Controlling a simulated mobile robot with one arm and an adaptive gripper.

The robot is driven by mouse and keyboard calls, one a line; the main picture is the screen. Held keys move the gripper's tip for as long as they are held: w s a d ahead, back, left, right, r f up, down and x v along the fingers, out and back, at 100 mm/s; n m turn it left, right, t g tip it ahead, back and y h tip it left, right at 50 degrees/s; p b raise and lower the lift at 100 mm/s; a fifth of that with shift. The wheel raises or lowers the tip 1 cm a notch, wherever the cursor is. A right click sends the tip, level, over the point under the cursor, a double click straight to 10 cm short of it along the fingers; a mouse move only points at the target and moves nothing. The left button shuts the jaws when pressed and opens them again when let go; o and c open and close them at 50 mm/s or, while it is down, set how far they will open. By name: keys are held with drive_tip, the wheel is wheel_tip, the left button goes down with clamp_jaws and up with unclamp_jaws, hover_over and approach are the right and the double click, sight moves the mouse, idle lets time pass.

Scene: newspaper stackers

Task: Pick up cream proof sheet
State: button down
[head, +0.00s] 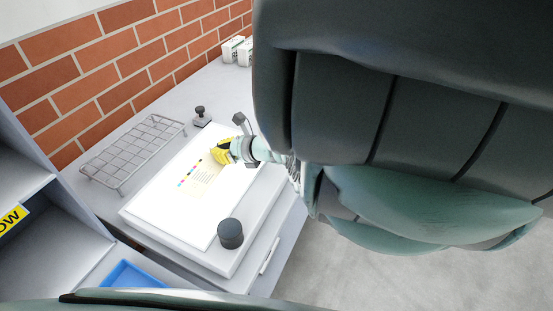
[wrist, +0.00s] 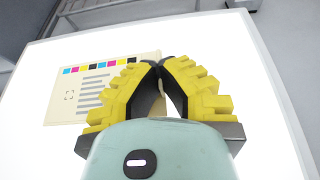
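The cream proof sheet (head: 203,182) lies on the bright white light panel (head: 163,203) in the head view. It has a row of colour patches and grey text lines. In the wrist view the sheet (wrist: 85,93) is at the left, and its right part is hidden behind my yellow-padded fingers. My gripper (head: 219,155) is at the sheet's far right edge. In the wrist view my gripper (wrist: 159,66) has its fingertips together, with a bit of cream showing between the fingers. The sheet looks nearly flat; I cannot tell whether any part is lifted.
A dark round weight (head: 230,234) stands on the panel's near right corner. A wire rack (head: 133,150) and a small black-knobbed stamp (head: 201,116) are behind the panel. White boxes (head: 232,49) stand by the brick wall.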

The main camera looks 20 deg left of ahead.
drive_tip(key=shift+r, duration=0.1)
wheel_tip(320, 180, up, 10)
drive_tip(key=p, duration=0.6)
drive_tip(key=shift+w+d, duration=0.1)
